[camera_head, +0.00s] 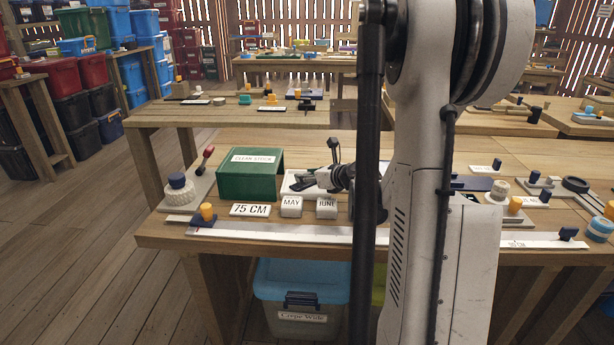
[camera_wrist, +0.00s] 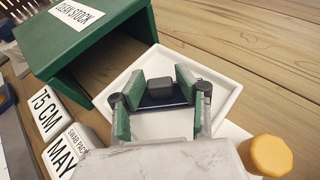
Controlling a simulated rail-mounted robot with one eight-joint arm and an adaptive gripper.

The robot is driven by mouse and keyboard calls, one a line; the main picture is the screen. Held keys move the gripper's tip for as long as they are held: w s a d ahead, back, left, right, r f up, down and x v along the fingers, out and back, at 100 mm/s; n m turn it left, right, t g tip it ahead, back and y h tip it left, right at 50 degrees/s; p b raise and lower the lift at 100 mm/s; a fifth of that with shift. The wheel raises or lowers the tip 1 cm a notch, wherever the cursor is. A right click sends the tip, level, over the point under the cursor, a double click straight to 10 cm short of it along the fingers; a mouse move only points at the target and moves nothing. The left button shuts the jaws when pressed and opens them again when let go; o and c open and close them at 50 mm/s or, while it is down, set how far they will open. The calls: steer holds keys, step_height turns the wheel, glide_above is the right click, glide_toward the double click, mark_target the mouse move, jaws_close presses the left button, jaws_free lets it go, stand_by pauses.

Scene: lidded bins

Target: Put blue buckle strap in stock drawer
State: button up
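The dark blue strap (camera_wrist: 165,102) with a dark grey block-like buckle lies between my gripper's green-padded fingers in the wrist view. My gripper (camera_wrist: 163,97) is low over a white tray (camera_wrist: 232,84). The fingers stand apart on either side of the strap; whether they press on it cannot be told. The green box labelled CLEAN STOCK (camera_wrist: 60,42) has its open side toward the tray. It also shows in the head view (camera_head: 235,185), left of my gripper (camera_head: 322,180). The strap cannot be made out in the head view.
Label blocks 75 CM (camera_head: 250,210), MAY (camera_head: 291,207) and JUNE (camera_head: 326,208) stand along the front, behind a long white ruler (camera_head: 290,235). A yellow knob (camera_wrist: 266,155) is right of my gripper.

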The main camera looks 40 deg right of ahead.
steer(key=shift+o, duration=0.5)
steer(key=shift+r, duration=0.1)
steer(key=shift+r, duration=0.15)
steer(key=p+v, duration=0.3)
steer(key=v, duration=0.9)
steer(key=shift+a, duration=0.1)
